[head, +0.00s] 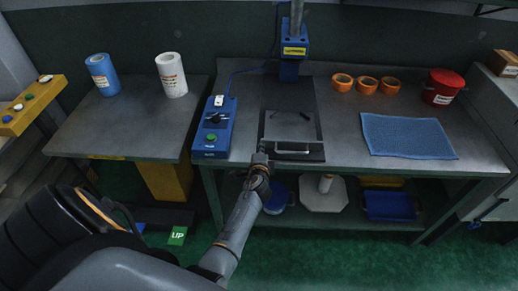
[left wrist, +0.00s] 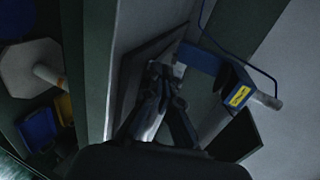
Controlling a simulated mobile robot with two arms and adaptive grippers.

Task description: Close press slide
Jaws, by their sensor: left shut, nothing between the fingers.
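The press has a blue head (head: 293,50) with a yellow label on a grey column, over a dark base plate. The press slide (head: 290,127) is a grey plate at the front of that base, with a pale bar handle (head: 294,152) along its front near the table edge. My left gripper (head: 260,159) is shut and empty at the slide's front left corner, beside the handle's left end. I cannot tell whether it touches the slide. The left wrist view shows its fingers together (left wrist: 163,80) over the slide area, with the press head (left wrist: 236,90) to the right. My right gripper is out of view.
A blue control box (head: 214,128) with a green button stands left of the slide. A blue mat (head: 408,136), orange rolls (head: 365,84) and a red pot (head: 442,87) are on the right. A side table (head: 130,125) holds a blue roll (head: 102,75) and a white roll (head: 171,75).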

